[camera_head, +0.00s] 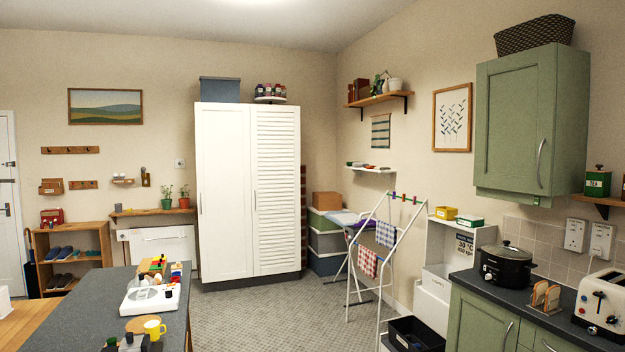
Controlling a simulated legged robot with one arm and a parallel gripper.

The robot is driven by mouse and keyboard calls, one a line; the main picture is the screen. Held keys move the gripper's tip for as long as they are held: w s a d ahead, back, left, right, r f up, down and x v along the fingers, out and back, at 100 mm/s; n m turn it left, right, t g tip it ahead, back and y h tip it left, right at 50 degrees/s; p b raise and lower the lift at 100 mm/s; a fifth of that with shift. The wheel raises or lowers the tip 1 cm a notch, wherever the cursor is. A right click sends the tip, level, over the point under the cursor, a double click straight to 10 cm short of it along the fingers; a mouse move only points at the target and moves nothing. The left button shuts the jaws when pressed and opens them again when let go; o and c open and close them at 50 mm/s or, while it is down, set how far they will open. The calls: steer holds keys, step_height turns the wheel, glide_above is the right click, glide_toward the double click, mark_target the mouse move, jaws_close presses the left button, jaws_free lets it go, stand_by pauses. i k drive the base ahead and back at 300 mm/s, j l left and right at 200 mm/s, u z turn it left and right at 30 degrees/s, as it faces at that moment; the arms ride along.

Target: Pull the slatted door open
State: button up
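A tall white cupboard (225,270) stands against the back wall, left of the room's corner. Its right door is the slatted door (277,190), with horizontal slats down its height. It looks shut, flush with the plain left door (224,190). A slim vertical handle shows near the slatted door's left edge, by the middle seam. Another handle is at the far left edge of the plain door. My gripper is not in this view, so its place and state are hidden.
Grey patterned floor (270,318) is open in front of the cupboard. A dark-topped counter (90,305) stands front left, with a toy and a yellow mug. A white drying rack (385,255) stands right of the cupboard. Green units (480,318) fill the front right.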

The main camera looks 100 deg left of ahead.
mark_target(275, 150)
steer(key=u, duration=3.55)
steer(key=i+j, duration=0.1)
steer(key=i, duration=1.4)
steer(key=i+j, duration=0.1)
steer(key=i, duration=1.4)
steer(key=i+j, duration=0.1)
steer(key=i, duration=1.4)
steer(key=i+j, duration=0.1)
steer(key=i, duration=1.4)
steer(key=i+j, duration=0.1)
steer(key=i, duration=1.4)
steer(key=i+j, duration=0.1)
steer(key=i, duration=1.4)
